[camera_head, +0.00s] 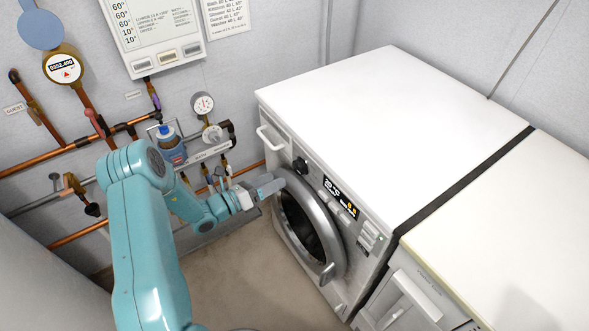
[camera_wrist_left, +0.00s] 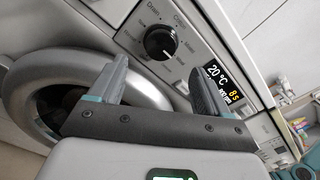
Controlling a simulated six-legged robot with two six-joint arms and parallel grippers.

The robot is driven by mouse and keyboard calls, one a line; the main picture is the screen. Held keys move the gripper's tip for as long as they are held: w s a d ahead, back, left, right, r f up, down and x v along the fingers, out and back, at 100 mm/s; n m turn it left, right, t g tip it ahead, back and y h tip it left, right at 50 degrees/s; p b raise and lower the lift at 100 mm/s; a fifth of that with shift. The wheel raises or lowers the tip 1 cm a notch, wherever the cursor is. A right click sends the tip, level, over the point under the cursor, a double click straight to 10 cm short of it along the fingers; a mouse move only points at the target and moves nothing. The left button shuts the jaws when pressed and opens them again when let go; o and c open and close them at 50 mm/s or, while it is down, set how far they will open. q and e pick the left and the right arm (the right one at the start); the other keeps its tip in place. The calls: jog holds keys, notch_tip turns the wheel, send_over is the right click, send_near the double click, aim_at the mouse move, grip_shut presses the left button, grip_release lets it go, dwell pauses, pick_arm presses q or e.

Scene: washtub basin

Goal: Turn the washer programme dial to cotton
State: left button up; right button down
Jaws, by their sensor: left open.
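The washer (camera_head: 400,110) is white, with a round door and a control panel on its front. Its programme dial (camera_head: 300,166) is a black knob at the panel's left part. My left gripper (camera_head: 268,187) is in front of the washer near the door's upper left. In the wrist view my left gripper (camera_wrist_left: 158,85) is open, its two fingers on either side of the dial, apart from it. My right gripper is not in view.
The round door (camera_head: 322,272) bulges just below the panel. A lit display (camera_head: 340,196) shows 20 °C beside the dial. Pipes and a gauge (camera_head: 203,104) cover the wall at left. A second white appliance (camera_head: 500,230) stands at right. Floor is clear before the washer.

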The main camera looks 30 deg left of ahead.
aim_at(296, 169)
pick_arm(q)
jog(key=x, duration=0.8)
jog(key=c, duration=1)
